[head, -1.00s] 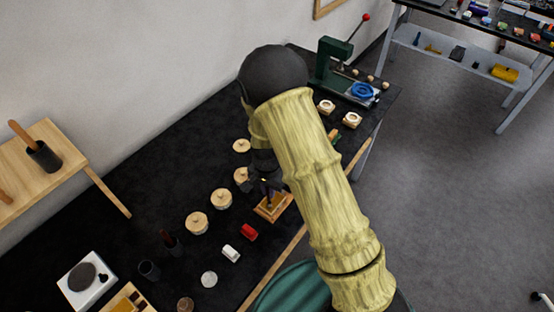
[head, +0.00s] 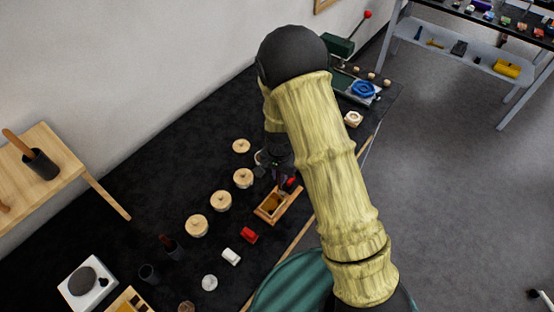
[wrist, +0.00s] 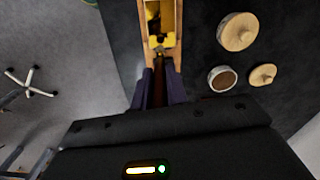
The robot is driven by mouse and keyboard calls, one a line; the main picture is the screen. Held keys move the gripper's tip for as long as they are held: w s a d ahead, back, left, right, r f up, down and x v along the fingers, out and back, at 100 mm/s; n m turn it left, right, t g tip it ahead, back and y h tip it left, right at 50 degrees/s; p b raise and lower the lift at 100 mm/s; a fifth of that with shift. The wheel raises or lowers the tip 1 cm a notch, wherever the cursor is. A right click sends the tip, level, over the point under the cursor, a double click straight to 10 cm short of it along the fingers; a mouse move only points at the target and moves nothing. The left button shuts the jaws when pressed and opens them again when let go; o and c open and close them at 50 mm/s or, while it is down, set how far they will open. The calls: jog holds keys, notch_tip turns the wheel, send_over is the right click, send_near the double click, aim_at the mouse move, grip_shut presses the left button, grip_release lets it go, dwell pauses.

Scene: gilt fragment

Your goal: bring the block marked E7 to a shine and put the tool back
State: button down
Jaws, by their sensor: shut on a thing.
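My gripper (wrist: 160,88) is shut on a narrow brown tool (wrist: 159,92), which is mostly hidden between the fingers. In the head view the gripper (head: 284,186) is over the far end of a small wooden tray (head: 264,216). This tray also shows in the wrist view (wrist: 145,34), with a yellow, gold-looking block (wrist: 153,12) inside it. The tool's tip is close to the tray's near end; I cannot tell whether it touches. No E7 mark is readable.
Lidded round wooden pots (head: 221,200) stand left of the tray. An open pot with brown contents (wrist: 221,80) has a small lid (wrist: 262,75) beside it. A green press (head: 341,46) stands behind.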

jog(key=shift+s+r+p, duration=0.15)
jog(key=shift+r+p, duration=0.15)
jog(key=shift+r, duration=0.45)
jog(key=shift+r+p, duration=1.4)
jog(key=shift+r, duration=0.4)
jog(key=shift+w, duration=0.2)
jog(key=shift+s, duration=0.15)
jog(key=shift+d+f, duration=0.1)
